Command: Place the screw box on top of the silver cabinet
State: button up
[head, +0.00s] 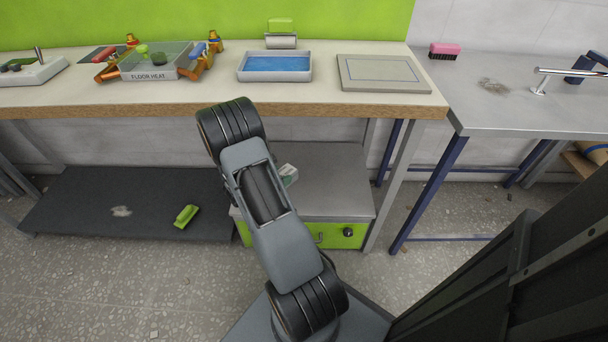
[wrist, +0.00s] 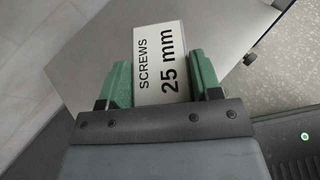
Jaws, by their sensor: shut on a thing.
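The screw box (wrist: 160,40) is white and labelled "SCREWS 25 mm". In the wrist view my gripper (wrist: 161,68) is shut on it, with a green finger on each side. The silver cabinet (head: 335,185) stands under the bench and has a bare grey top and a green drawer front. Its top also fills much of the wrist view (wrist: 85,50), behind the box. In the head view a small part of the box (head: 289,175) shows beside my arm, over the cabinet top. I cannot tell whether it touches the top. My arm hides the gripper and the cabinet's left part there.
The wooden bench (head: 300,107) overhangs the cabinet. On it are a blue-filled tray (head: 275,66), a flat board (head: 383,73) and a "FLOOR HEAT" tray (head: 150,75). A low dark shelf (head: 80,205) with a green brush (head: 186,216) lies left. Blue table legs (head: 430,195) stand right.

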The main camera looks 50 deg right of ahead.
jog(key=shift+m+g, duration=0.5)
jog(key=shift+g, duration=0.1)
jog(key=s+d+f+b, duration=0.1)
jog(key=s+d+f, duration=0.1)
jog(key=d+f, duration=0.1)
jog(key=s+d+f+b, duration=0.2)
jog(key=s+d+f, duration=0.1)
jog(key=d, duration=0.2)
jog(key=s+d+f+b, duration=0.2)
jog(key=s+d+f, duration=0.1)
jog(key=d, duration=0.1)
jog(key=shift+d+f, duration=0.25)
jog(key=shift+s+d+f+b, duration=0.1)
jog(key=shift+f+b, duration=0.1)
jog(key=shift+b, duration=0.1)
jog(key=shift+d+f+b, duration=0.2)
jog(key=shift+f+b, duration=0.75)
jog(key=shift+f, duration=0.75)
jog(key=shift+f, duration=0.2)
jog(key=o, duration=1.1)
jog(key=shift+r, duration=0.1)
